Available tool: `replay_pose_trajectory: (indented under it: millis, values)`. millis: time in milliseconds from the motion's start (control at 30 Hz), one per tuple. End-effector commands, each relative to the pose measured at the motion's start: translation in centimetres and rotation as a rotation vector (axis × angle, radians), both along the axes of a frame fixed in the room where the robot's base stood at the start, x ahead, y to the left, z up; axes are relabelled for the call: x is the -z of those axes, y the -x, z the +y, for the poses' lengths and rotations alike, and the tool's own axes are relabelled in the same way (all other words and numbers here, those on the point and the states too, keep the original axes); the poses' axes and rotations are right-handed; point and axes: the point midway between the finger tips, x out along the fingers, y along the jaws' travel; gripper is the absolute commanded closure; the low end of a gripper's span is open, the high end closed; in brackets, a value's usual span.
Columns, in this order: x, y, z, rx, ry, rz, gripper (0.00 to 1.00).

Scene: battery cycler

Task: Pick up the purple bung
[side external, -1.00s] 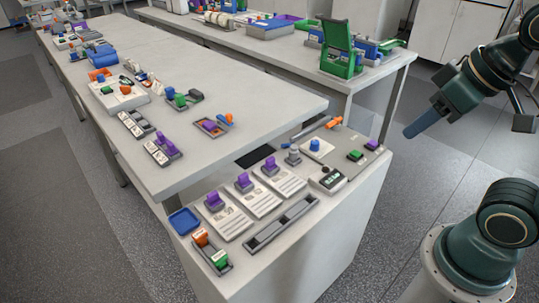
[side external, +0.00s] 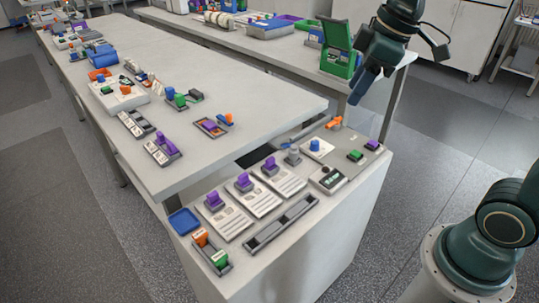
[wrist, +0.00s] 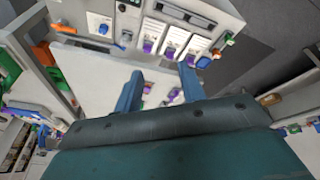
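Several purple pieces are in the side view, and I cannot tell which is the bung. Purple knobs (side external: 213,200), (side external: 243,181) and (side external: 270,164) stand on white cards on the near cabinet. A purple block (side external: 372,144) sits at the cabinet's right end. Another purple piece (side external: 165,144) is on the long table. My gripper (side external: 359,96) is in the air above the cabinet's far right side, near the green box. In the wrist view its blue fingers (wrist: 160,92) are spread with nothing held. Purple pieces (wrist: 148,46) show beyond them.
The near cabinet (side external: 345,200) also carries a blue tray (side external: 185,221), a grey slotted rack (side external: 281,222) and a blue knob (side external: 315,145). A green open box (side external: 339,63) stands on the rear table, close to my gripper. The long table's middle (side external: 215,80) is clear.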

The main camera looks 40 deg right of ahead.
Motion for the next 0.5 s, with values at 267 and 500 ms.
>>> replay_pose_trajectory:
  millis: [267,500]
  values:
    - [1.6,-6.0,-0.2,-0.233,0.026,0.053,0.6]
    - [4.0,-10.8,-0.7,-0.437,0.034,0.086,0.6]
